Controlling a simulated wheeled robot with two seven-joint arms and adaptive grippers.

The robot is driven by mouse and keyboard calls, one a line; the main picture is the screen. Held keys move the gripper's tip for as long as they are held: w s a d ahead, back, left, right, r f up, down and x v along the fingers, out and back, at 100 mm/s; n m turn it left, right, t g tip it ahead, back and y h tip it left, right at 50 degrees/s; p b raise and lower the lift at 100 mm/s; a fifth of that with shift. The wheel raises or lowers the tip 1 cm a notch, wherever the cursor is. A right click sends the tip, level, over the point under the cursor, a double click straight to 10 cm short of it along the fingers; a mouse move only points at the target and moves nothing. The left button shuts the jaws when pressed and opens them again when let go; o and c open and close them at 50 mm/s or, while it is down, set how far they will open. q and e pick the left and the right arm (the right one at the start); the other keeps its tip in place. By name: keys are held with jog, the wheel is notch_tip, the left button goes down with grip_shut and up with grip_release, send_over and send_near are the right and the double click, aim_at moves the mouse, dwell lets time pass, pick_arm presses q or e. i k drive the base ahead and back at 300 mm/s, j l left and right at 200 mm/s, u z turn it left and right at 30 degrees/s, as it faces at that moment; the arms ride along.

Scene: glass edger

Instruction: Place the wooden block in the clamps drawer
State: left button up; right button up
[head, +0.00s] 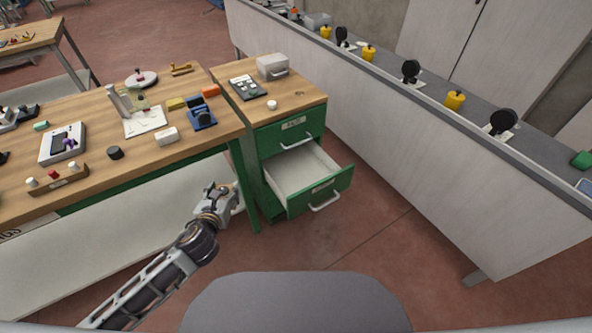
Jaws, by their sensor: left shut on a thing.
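My left gripper (222,194) is low beside the green leg of the wooden workbench, left of the open drawer and apart from it. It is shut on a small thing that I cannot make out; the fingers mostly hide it. The lower drawer (318,186) of the green cabinet is pulled out, and its pale inside looks empty. It has a front label too small to read, so I cannot confirm it is the clamps drawer. The upper drawer (292,134) is shut. I cannot clearly pick out the wooden block. My right gripper is not in view.
The workbench (100,118) holds several small items, including a wooden rack with knobs (57,182) and a white block (167,136). A grey box (272,67) stands on the cabinet top. A long pale counter (400,150) runs along the right. Floor is free before the drawer.

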aim_at(297, 164)
jog(key=i+l, duration=0.55)
jog(key=l, duration=0.15)
jog(key=i+l+z, duration=0.1)
jog(key=i+l, duration=0.45)
jog(key=l, duration=0.2)
